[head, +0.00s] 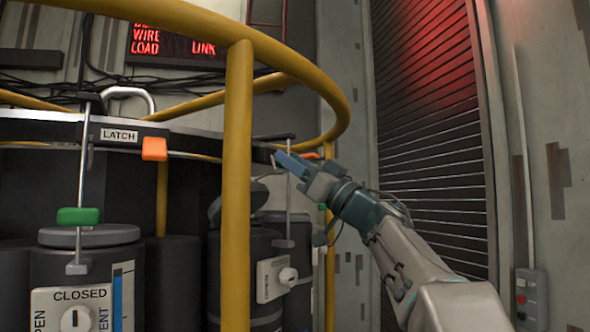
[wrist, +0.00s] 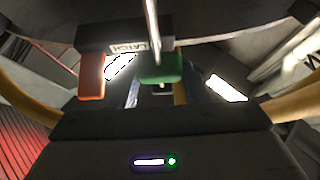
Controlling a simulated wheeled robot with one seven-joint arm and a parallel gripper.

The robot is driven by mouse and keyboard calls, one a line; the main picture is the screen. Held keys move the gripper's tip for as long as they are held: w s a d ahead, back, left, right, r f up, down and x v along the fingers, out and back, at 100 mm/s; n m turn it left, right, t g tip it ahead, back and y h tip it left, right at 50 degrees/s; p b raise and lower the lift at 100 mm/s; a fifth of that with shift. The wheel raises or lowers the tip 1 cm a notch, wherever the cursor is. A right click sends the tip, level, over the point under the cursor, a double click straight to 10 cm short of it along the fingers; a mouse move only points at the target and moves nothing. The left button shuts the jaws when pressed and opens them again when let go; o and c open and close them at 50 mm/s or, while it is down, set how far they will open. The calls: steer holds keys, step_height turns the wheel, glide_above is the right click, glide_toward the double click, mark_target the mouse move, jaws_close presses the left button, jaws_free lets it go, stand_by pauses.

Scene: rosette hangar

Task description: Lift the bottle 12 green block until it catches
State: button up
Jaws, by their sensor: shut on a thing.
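In the wrist view a green block (wrist: 160,68) sits on a thin upright rod (wrist: 152,22), between the bluish fingers of my gripper (wrist: 160,92), which is shut on it. A dark latch bar with a LATCH label (wrist: 128,47) and an orange block (wrist: 91,76) are close beside the green block. In the head view my gripper (head: 285,163) reaches to a rod (head: 289,205) above the farther dark bottle (head: 262,240); the held block is hidden there. No bottle number is readable, and I cannot tell whether the block has caught.
A yellow rail (head: 238,180) with a post stands in front of the rack. A nearer bottle (head: 85,260) has its own green block (head: 78,215), orange block (head: 154,149) and CLOSED dial (head: 76,318). A ribbed shutter (head: 435,150) is behind my arm.

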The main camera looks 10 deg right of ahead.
steer(key=o, duration=1.1)
steer(key=shift+o, duration=0.2)
steer(key=shift+f, duration=0.1)
steer(key=b+v, duration=0.4)
steer(key=v, duration=0.5)
steer(key=shift+b, duration=0.4)
